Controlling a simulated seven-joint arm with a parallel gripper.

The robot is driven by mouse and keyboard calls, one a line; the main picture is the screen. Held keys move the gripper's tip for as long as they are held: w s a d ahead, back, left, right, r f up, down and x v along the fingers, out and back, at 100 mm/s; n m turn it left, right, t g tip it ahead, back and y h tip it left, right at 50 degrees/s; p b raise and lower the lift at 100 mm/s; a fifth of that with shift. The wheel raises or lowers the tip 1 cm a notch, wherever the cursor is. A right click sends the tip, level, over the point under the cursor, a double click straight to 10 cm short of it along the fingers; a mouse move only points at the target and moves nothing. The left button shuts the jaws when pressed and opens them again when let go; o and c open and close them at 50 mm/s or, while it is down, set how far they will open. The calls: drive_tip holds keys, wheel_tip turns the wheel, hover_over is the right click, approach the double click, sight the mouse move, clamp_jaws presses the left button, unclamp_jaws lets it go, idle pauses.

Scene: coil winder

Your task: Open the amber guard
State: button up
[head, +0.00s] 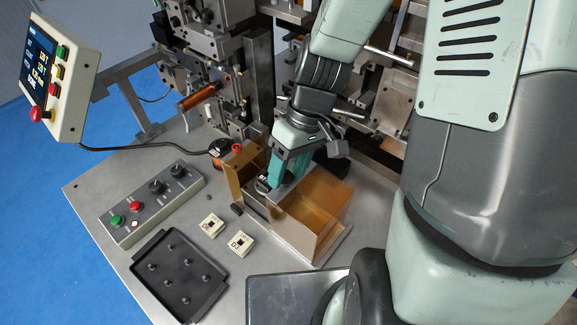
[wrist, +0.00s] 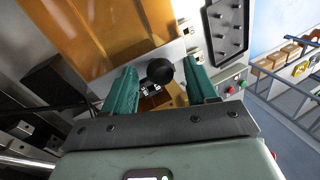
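The amber guard (head: 318,205) is a see-through amber box on a metal base plate on the table; it also shows large at the upper left of the wrist view (wrist: 95,35). An upright amber panel (head: 238,172) stands to its left. My gripper (head: 273,180) points down at the guard's left side. In the wrist view my gripper (wrist: 160,66) has its two teal fingers apart, with a round black knob (wrist: 160,72) between them. A gap shows on each side of the knob. The head view does not show the knob clearly, as my gripper covers that spot.
A button box (head: 152,203), a black tray with pegs (head: 180,272) and two small cream blocks (head: 240,243) lie on the table left and in front. The winder machine (head: 215,60) stands behind. A screen panel (head: 55,75) hangs at upper left.

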drive_tip(key=shift+r, duration=0.1)
drive_tip(key=v, duration=1)
drive_tip(key=shift+r, duration=0.25)
drive_tip(key=shift+d, duration=0.1)
drive_tip(key=s+d+r+m+t+h, duration=0.1)
drive_tip(key=d+r+m+t+h, duration=0.15)
drive_tip(key=r+t, duration=0.35)
drive_tip(key=s+d+r+m+t+h, duration=0.1)
drive_tip(key=s+d+r+t, duration=0.2)
drive_tip(key=r, duration=0.5)
drive_tip(key=s+r+m+g, duration=0.1)
drive_tip(key=s+m, duration=0.2)
drive_tip(key=s, duration=0.4)
drive_tip(key=shift+a, duration=0.3)
